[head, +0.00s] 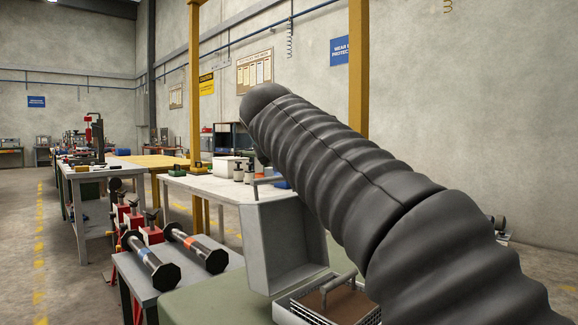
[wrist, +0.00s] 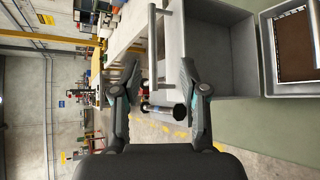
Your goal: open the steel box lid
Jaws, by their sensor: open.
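The grey steel box lid (head: 285,245) stands raised, close to upright, on the left side of the box (head: 283,312) in the head view. A bar handle (head: 268,181) sticks out from the lid's upper edge. In the wrist view, which is turned sideways, the lid (wrist: 222,55) shows its hollow inside, with the handle (wrist: 152,50) at its left and the open box (wrist: 267,60) at its right. My gripper (wrist: 159,72) is open, and the handle shows between its fingers in the picture. I cannot tell the distance or any contact. In the head view my black-sleeved arm hides the gripper.
A brown panel (head: 340,305) with a bar lies inside the box. The box stands on a green surface (head: 215,305). A grey bench (head: 140,285) with dark-ended rollers is at the left. A white table (head: 205,185) with bottles stands behind the lid.

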